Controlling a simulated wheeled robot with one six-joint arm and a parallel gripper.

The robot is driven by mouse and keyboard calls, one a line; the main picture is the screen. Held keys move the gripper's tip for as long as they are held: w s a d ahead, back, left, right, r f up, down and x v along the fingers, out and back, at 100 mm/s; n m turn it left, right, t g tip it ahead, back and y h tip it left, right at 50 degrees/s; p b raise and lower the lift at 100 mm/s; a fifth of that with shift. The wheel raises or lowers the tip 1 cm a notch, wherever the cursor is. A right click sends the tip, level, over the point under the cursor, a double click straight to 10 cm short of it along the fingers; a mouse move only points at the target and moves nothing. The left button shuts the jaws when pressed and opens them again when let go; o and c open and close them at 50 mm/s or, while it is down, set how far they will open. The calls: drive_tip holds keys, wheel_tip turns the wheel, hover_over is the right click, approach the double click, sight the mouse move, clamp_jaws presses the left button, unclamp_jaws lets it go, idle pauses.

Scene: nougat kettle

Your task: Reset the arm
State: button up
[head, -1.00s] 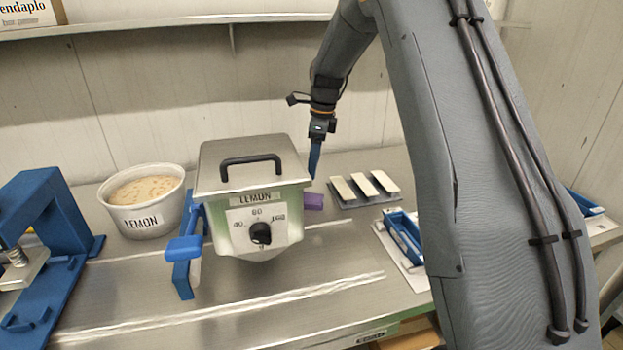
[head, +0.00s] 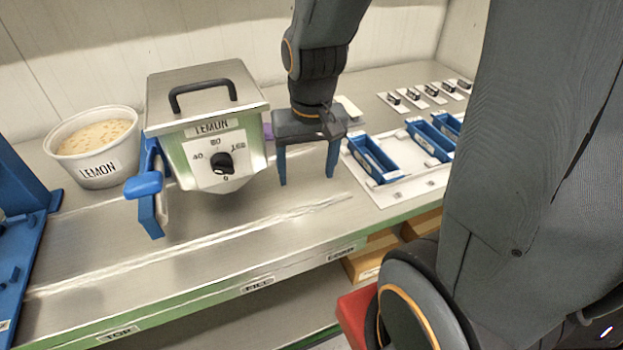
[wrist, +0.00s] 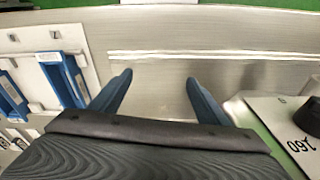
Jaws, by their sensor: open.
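My gripper (head: 308,178) hangs just right of the lemon kettle, its two blue fingers spread apart and pointing down over the metal table. In the wrist view my gripper (wrist: 158,84) is open with nothing between its fingers. My arm comes down from the top of the head view. The kettle (head: 195,125) has a metal lid with a black handle and a dial on its front. A blue lever (head: 148,190) is at its left side. In the wrist view the kettle's dial face (wrist: 290,130) is at the lower right, close to one finger.
A white tub marked LEMON (head: 95,150) stands left of the kettle. Blue trays (head: 375,158) sit on a white board to the right. Small dark pieces (head: 415,95) lie behind them. A blue frame (head: 15,240) is at the far left. The table front is clear.

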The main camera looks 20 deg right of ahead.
drive_tip(key=s+n, duration=0.1)
drive_tip(key=s, duration=0.2)
drive_tip(key=shift+a+f+n, duration=0.1)
drive_tip(key=shift+f+n, duration=0.25)
drive_tip(key=shift+n, duration=0.05)
drive_tip(key=shift+f, duration=0.15)
idle(0.4)
